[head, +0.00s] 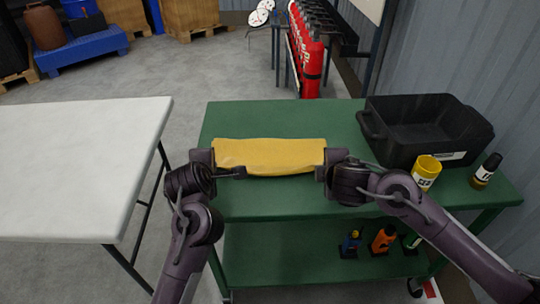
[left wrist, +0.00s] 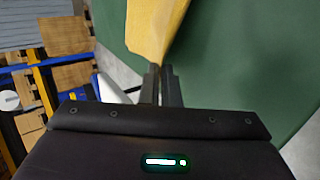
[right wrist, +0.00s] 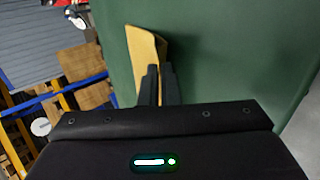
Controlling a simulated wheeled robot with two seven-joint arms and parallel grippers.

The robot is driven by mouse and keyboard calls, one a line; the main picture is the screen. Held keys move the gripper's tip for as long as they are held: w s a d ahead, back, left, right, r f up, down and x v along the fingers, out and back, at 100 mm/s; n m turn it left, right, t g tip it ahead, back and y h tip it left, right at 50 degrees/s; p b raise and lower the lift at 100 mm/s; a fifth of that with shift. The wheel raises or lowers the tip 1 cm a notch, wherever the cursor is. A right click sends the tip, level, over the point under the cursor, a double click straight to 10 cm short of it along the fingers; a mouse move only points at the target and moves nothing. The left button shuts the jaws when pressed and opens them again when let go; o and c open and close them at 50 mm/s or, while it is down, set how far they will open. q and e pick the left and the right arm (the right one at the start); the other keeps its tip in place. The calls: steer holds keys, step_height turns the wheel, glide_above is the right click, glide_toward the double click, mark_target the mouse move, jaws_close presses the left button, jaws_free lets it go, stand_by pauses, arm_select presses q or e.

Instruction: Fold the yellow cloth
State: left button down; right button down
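The yellow cloth (head: 270,154) is a long, narrow strip across the green cart top, seemingly doubled over. My left gripper (head: 238,172) is at its near left corner, and my right gripper (head: 322,173) is at its near right end. In the left wrist view the cloth (left wrist: 155,30) runs down to my left fingertips (left wrist: 162,72), which are nearly together on its edge. In the right wrist view the cloth (right wrist: 146,52) shows a bent end at my right fingertips (right wrist: 159,74), also close together on it. The fingers hide the gripped edges.
The green cart top (head: 235,118) is clear behind the cloth. A black bin (head: 420,135), a yellow can (head: 426,172) and a dark bottle (head: 486,172) stand at right. A white table (head: 75,165) is at left.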

arm_select(q)
steer(key=shift+s+f, duration=0.45)
arm_select(e)
steer(key=shift+s+d+f, duration=0.1)
steer(key=shift+s+f, duration=0.35)
steer(key=shift+f, duration=0.05)
steer(key=shift+t, duration=0.3)
arm_select(q)
steer(key=c, duration=2.1)
jaws_free()
arm_select(e)
steer(key=c, duration=2.1)
jaws_free()
arm_select(q)
steer(key=o, duration=0.8)
arm_select(e)
steer(key=o, duration=0.8)
